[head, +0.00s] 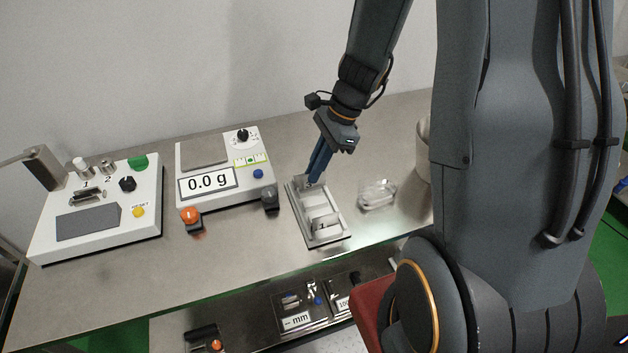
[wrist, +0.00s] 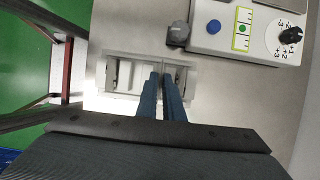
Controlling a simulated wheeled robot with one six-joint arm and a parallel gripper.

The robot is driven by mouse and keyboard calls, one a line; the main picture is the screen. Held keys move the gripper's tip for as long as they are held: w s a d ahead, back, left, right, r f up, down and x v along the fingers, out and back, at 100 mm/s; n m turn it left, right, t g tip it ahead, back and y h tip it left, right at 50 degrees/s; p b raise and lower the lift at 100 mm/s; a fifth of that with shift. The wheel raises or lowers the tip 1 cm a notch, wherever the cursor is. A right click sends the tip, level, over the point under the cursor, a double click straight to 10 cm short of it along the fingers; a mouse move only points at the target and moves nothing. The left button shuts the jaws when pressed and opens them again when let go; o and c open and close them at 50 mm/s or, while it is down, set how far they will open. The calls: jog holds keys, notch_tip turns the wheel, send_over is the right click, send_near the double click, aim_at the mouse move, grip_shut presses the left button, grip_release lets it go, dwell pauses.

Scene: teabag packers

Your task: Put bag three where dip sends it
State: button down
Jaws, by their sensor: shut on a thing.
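My gripper (head: 314,182) points down over the far end of a white tray (head: 334,239) on the steel bench. In the wrist view its blue fingers (wrist: 162,78) are close together, with a thin pale edge between their tips. That held piece is mostly hidden, and I cannot tell if it is bag three. The tray's wall (wrist: 103,75) frames pale recesses on both sides of the fingers. A small dark mark, perhaps a 1, shows at the tray's near end in the head view.
A white machine (head: 142,190) with slots 1 and 2 and a reset button stands left. A scale (head: 264,185) reads 0.0 g. An orange-topped knob (head: 191,217) and a grey knob (head: 270,198) stand before it. A clear dish (head: 377,194) and a pale cup (head: 423,155) are right.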

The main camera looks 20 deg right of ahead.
aim_at(311, 189)
jog(key=shift+f, duration=2.05)
jog(key=shift+f, duration=0.2)
jog(key=c, duration=1.9)
grip_release()
jog(key=shift+r, duration=0.1)
